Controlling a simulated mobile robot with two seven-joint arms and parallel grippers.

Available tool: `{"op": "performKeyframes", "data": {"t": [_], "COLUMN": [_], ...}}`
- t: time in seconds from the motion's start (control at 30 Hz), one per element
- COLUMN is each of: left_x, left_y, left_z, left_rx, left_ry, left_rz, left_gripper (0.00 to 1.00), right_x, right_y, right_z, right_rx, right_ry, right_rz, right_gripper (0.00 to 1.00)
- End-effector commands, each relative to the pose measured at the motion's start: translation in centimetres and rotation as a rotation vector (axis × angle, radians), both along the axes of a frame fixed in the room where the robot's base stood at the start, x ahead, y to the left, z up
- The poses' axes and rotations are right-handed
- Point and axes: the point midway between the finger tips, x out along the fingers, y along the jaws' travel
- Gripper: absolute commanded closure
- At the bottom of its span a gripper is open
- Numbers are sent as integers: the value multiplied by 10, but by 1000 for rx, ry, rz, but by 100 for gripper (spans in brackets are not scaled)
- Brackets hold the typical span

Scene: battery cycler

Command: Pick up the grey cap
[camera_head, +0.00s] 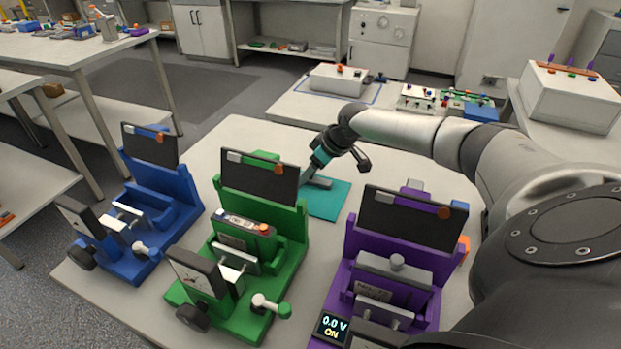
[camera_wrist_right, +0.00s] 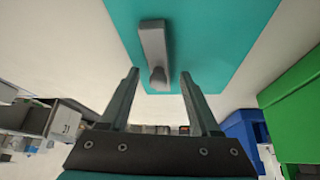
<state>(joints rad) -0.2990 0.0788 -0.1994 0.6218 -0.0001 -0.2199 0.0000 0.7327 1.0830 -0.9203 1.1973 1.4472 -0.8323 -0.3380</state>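A grey cap, a flat bar with a small knob, lies on a teal mat (camera_head: 326,205). In the head view the cap (camera_head: 320,183) is partly hidden by my right gripper (camera_head: 308,172). In the right wrist view the cap (camera_wrist_right: 152,42) lies on the mat (camera_wrist_right: 205,40), its knob end just beyond and between the fingertips. My right gripper (camera_wrist_right: 160,73) is open there, with nothing between its two fingers. I cannot tell how far it is above the mat. My left gripper is not in view.
Bare table (camera_head: 235,135) lies left of the mat.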

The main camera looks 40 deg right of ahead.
Motion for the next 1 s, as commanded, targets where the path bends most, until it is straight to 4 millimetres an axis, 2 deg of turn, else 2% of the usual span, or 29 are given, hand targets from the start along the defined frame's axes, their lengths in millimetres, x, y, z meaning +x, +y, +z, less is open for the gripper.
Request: {"op": "performKeyframes", "data": {"t": [0.07,0.53,1.0], "left_x": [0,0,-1], "left_y": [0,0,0], "left_z": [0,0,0], "left_rx": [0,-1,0], "left_ry": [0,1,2], "left_rz": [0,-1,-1], "left_gripper": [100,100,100], "right_x": [0,0,-1], "right_y": [0,0,0], "right_z": [0,0,0], "right_rx": [0,0,0], "right_ry": [0,1,1], "right_rz": [0,0,0], "right_gripper": [47,100,100]}}
